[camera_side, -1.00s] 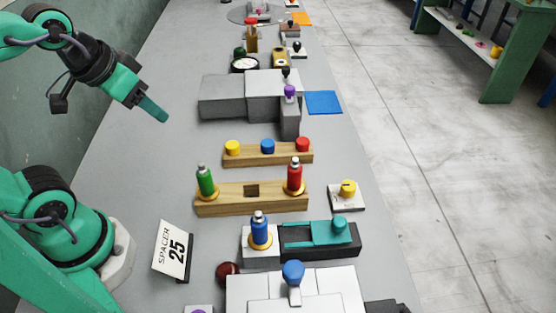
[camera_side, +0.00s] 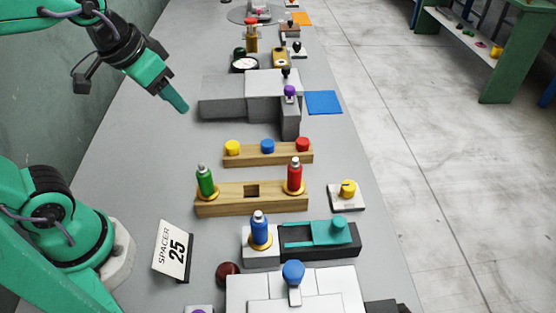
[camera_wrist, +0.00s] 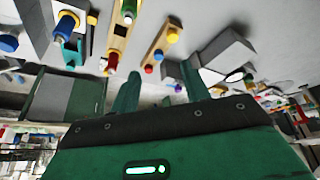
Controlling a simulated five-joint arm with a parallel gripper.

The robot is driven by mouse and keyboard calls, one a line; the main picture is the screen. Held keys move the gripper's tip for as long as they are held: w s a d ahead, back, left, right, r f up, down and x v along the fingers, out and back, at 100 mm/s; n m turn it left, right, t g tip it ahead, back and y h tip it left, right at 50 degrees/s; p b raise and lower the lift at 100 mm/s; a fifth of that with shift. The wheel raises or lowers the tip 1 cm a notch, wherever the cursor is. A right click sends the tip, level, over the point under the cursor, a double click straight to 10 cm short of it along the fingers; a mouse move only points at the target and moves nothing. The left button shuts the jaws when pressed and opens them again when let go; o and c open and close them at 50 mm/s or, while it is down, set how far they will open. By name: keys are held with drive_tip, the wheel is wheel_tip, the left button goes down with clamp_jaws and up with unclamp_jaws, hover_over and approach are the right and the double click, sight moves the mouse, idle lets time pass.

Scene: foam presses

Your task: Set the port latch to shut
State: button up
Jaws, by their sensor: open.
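No part is labelled as the port latch. The most latch-like thing is a teal sliding plate with a round knob (camera_side: 335,231) on a dark base (camera_side: 290,252); the plate sits at the right of its track. Teal also shows at upper left in the wrist view (camera_wrist: 72,50). A yellow knob with a dark mark (camera_side: 348,188) sits on a white plate behind it. My gripper (camera_side: 178,102) is high at upper left in the side view, far from both and empty. Its two fingers stand apart in the wrist view (camera_wrist: 160,90).
A blue bottle (camera_side: 260,228) stands left of the slide. Green (camera_side: 206,181) and red (camera_side: 294,174) bottles stand on a wooden block (camera_side: 250,207). Behind are a button bar (camera_side: 268,158) and grey blocks (camera_side: 222,97). The table left of the row is mostly clear, except a "SPACER 25" sign (camera_side: 170,248).

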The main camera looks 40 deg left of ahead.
drive_tip(key=w+d+m+g, duration=0.2)
drive_tip(key=w+d, duration=0.4)
drive_tip(key=d, duration=0.2)
drive_tip(key=m+g, duration=0.3)
hover_over(339, 220)
drive_tip(key=shift+y, duration=0.3)
wheel_tip(339, 220, down, 10)
drive_tip(key=shift+a+f, duration=0.15)
drive_tip(key=shift+f, duration=0.05)
drive_tip(key=shift+d+f, duration=0.15)
drive_tip(key=shift+d, duration=0.1)
drive_tip(key=shift+f, duration=3.9)
drive_tip(key=shift+c, duration=0.3)
drive_tip(key=shift+a, duration=0.1)
clamp_jaws()
